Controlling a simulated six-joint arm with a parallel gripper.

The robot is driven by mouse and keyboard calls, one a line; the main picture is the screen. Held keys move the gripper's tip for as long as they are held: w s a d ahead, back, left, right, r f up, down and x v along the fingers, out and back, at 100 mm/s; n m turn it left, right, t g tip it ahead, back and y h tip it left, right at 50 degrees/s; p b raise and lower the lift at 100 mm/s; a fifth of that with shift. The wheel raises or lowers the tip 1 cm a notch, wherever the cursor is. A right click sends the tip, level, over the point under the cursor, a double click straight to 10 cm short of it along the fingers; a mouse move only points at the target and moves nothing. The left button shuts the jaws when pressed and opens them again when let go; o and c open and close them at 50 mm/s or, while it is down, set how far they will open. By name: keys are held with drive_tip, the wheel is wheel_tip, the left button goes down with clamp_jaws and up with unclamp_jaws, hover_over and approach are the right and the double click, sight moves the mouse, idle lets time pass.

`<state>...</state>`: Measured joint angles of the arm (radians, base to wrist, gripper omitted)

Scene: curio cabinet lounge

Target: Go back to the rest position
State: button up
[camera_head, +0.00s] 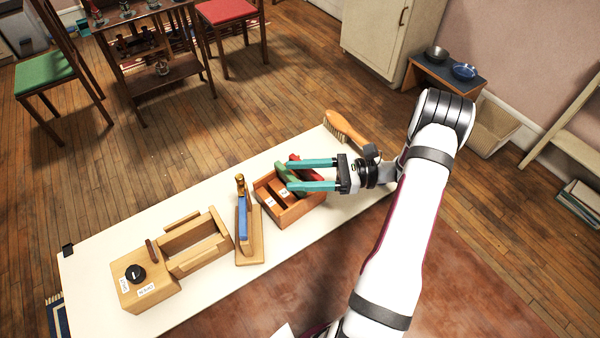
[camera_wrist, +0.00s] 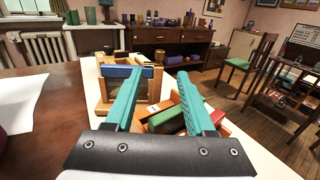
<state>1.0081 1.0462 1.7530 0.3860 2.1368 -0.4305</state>
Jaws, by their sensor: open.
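My gripper (camera_head: 312,175) has two teal fingers, spread apart with nothing between them. It is over the right end of the white table (camera_head: 95,283), at the wooden box (camera_head: 299,213). In the head view the fingers partly hide a green block (camera_head: 281,172) and a red block (camera_head: 305,164) in that box. I cannot tell whether the fingers touch the box.
A wooden stand with a blue bar (camera_head: 243,220) stands left of the box. Further left are a wooden frame (camera_head: 195,243) and a block with a black knob (camera_head: 135,274). A brush (camera_head: 345,127) lies at the table's far right end. The table's front left strip is clear.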

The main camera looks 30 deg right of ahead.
drive_tip(key=s+a+r+n+g+h, duration=0.2)
drive_tip(key=s+a+r+n+g, duration=0.25)
drive_tip(key=a, duration=0.35)
drive_tip(key=s+a+r+n+g+h, duration=0.2)
drive_tip(key=s+a+r+n+g, duration=0.1)
drive_tip(key=a+r+n+g, duration=0.25)
drive_tip(key=s+a+f+n+h, duration=0.1)
drive_tip(key=s+a+n+h, duration=0.3)
drive_tip(key=s+n+h, duration=0.4)
drive_tip(key=shift+s+f+n+t+h, duration=0.15)
drive_tip(key=shift+s+n+t+h, duration=0.45)
drive_tip(key=shift+s, duration=1.6)
drive_tip(key=shift+a+g, duration=0.1)
drive_tip(key=shift+g, duration=0.2)
